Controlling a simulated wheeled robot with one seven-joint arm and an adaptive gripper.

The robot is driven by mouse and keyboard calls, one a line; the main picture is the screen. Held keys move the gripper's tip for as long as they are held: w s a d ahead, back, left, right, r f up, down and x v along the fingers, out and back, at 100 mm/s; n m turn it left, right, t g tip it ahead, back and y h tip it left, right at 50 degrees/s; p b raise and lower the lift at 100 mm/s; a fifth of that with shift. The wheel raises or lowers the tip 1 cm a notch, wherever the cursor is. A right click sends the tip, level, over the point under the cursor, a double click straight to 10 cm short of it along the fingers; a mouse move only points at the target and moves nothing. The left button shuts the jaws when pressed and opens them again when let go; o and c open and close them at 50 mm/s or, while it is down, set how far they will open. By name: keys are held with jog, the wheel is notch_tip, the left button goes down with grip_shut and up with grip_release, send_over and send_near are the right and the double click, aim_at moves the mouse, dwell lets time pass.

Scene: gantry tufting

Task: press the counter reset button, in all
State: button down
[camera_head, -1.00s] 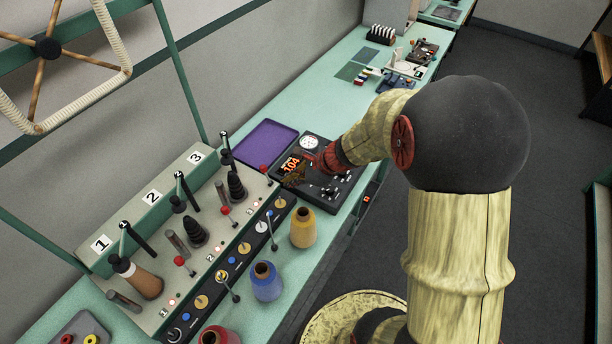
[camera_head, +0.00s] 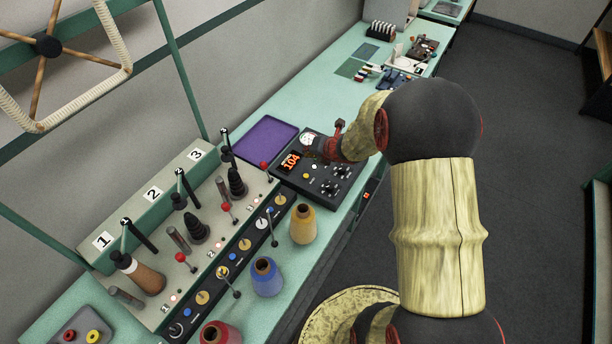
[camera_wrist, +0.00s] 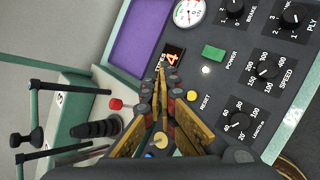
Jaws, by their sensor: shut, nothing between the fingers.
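The control panel (camera_head: 330,185) is a dark box on the bench with a lit orange counter display reading 104 (camera_head: 290,161). The yellow reset button (camera_wrist: 193,95) is uncovered in the wrist view, beside its RESET label. It also shows in the head view as a small yellow dot (camera_head: 306,176). My gripper (camera_wrist: 162,72) is shut and empty. In the wrist view its fingertips overlap the display, covering part of the digits, left of the button. In the head view my gripper (camera_head: 312,154) is over the panel's far part, and no contact with the button is seen.
A green power button (camera_wrist: 213,52), a gauge (camera_wrist: 189,12) and several black knobs surround the button. A purple tray (camera_head: 265,143) lies beside the panel. Levers with red knobs and yarn cones, one yellow (camera_head: 303,225), stand nearby.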

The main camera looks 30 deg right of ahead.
aim_at(308, 175)
jog(key=shift+f, duration=0.1)
notch_tip(308, 175, down, 9)
jog(key=b, duration=0.7)
jog(key=shift+r+b, duration=0.2)
jog(key=shift+b, duration=0.1)
dwell(1.1)
jog(key=shift+f+b, duration=0.45)
jog(key=shift+f+b, duration=0.45)
dwell(0.6)
jog(key=shift+r, duration=0.1)
jog(key=shift+r+p, duration=0.75)
jog(key=shift+r, duration=0.05)
